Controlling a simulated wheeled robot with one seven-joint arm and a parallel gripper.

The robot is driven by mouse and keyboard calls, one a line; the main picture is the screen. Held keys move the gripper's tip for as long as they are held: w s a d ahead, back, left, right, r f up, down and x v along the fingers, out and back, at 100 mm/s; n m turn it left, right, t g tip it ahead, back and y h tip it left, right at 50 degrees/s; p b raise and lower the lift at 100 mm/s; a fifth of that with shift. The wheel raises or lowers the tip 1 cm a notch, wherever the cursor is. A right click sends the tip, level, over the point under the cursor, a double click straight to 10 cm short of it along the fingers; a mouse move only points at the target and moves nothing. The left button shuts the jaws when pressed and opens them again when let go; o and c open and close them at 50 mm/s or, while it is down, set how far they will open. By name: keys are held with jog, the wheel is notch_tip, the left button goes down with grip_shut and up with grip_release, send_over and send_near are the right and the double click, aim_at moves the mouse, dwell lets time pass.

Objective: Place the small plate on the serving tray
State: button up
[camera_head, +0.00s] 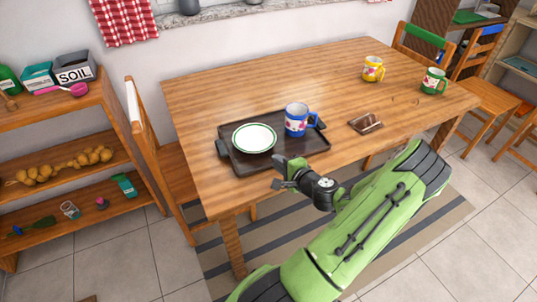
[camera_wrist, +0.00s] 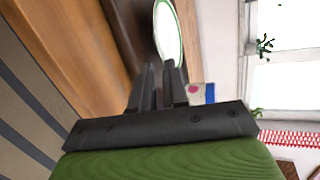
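The small plate (camera_head: 254,143), white with a green rim, lies flat on the left part of the dark serving tray (camera_head: 282,160). A blue mug (camera_head: 296,122) with a floral pattern stands on the tray to its right. My gripper (camera_head: 279,173) is at the tray's near edge, in front of the plate and apart from it. In the wrist view, the fingers of my gripper (camera_wrist: 162,66) have a narrow gap with nothing held. The plate (camera_wrist: 168,32) shows beyond the fingertips, and part of the mug (camera_wrist: 203,92) shows to their right.
The wooden table (camera_head: 210,100) also holds a small brown holder (camera_head: 366,124), a yellow mug (camera_head: 373,69) and a green mug (camera_head: 433,81). A chair (camera_head: 160,150) stands at the left end. A shelf (camera_head: 70,155) is farther left. The table's far left surface is clear.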

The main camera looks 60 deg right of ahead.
jog(key=shift+v, duration=1.1)
jog(key=w+a+r+n+g+y, duration=0.2)
jog(key=w+a+n+y, duration=0.1)
jog(key=a+n, duration=0.3)
jog(key=w+a+r+n+g+y, duration=0.2)
jog(key=w+a+n, duration=0.25)
jog(key=a, duration=0.35)
jog(key=w+a+r+n+g+y, duration=0.2)
jog(key=a+n+g+y, duration=0.1)
jog(key=a+n, duration=0.4)
jog(key=s+a+r+n+h, duration=0.2)
jog(key=s+a+r+n, duration=0.5)
jog(key=s+a+r, duration=0.6)
jog(key=shift+a+r, duration=0.3)
jog(key=shift+a, duration=0.65)
